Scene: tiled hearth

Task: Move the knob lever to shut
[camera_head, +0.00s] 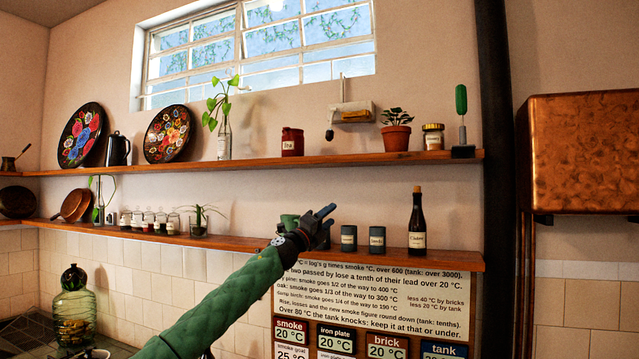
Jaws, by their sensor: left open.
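No lever marked as the knob lever shows clearly. An upright green handle on a black base (462,110) stands at the right end of the upper shelf, beside the black pipe; I cannot tell whether it is the lever. My left gripper (326,214) is open and empty at the end of my green-sleeved arm. It appears in front of the lower shelf, left of the small dark jars and well below and left of the green handle. My right gripper is out of view.
The upper shelf (330,159) holds plates, a red jar and a potted plant (396,130). The lower shelf carries jars and a dark bottle (417,222). A black pipe (495,180) stands left of a copper tank (585,150). A sign with readouts (375,295) hangs below.

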